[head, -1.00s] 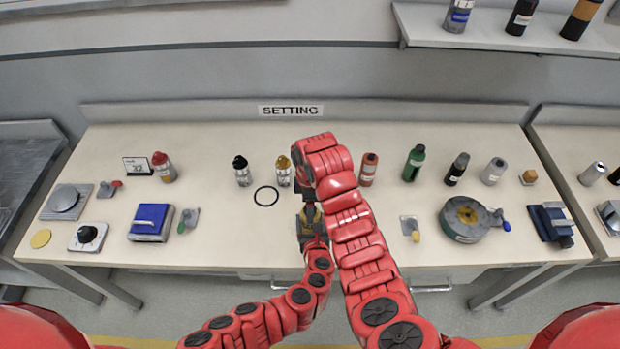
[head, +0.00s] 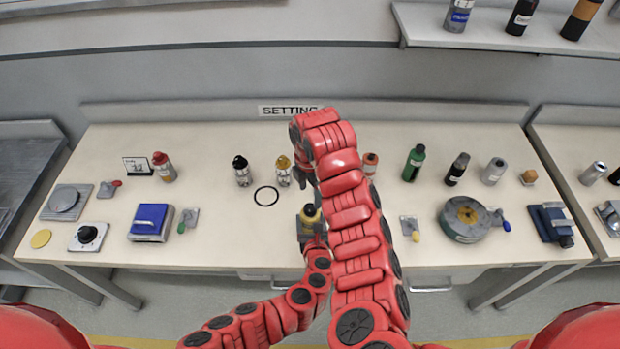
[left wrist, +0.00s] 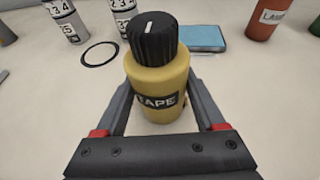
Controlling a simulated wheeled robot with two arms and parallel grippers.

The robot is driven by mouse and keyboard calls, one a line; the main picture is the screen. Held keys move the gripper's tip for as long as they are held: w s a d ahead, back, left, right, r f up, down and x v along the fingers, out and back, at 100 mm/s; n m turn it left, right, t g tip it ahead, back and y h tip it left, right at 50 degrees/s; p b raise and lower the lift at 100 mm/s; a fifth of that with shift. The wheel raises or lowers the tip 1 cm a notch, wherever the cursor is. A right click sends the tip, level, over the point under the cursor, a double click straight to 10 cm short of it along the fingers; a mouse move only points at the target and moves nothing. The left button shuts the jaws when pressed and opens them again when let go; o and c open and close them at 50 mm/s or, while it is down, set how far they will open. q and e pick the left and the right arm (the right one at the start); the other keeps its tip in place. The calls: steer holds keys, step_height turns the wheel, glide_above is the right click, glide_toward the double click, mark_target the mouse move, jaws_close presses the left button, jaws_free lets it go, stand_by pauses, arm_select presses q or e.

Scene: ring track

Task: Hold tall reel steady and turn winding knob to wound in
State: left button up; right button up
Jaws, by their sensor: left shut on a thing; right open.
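The tall reel (head: 311,214) is a yellow upright cylinder with a black ribbed knob on top. In the left wrist view the reel (left wrist: 160,90) carries a TAPE label, and its knob (left wrist: 151,38) has a white mark pointing away from me. My left gripper (head: 311,228) is shut on the reel's body from the front, one finger on each side. My right gripper (head: 307,178) is open and empty, above and behind the reel, apart from the knob. The right arm partly covers this area in the head view.
A black ring (head: 266,197) and labelled bottles (head: 242,171) stand behind to the left. A blue pad (left wrist: 200,38) lies behind the reel. An orange bottle (head: 370,164) is partly hidden by my right arm. A round drum (head: 465,219) sits at right.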

mark_target(310, 207)
step_height(310, 207, up, 5)
steer(key=shift+r, duration=0.15)
stand_by(0.4)
arm_select(q)
steer(key=o, duration=1.5)
steer(key=shift+o, duration=0.2)
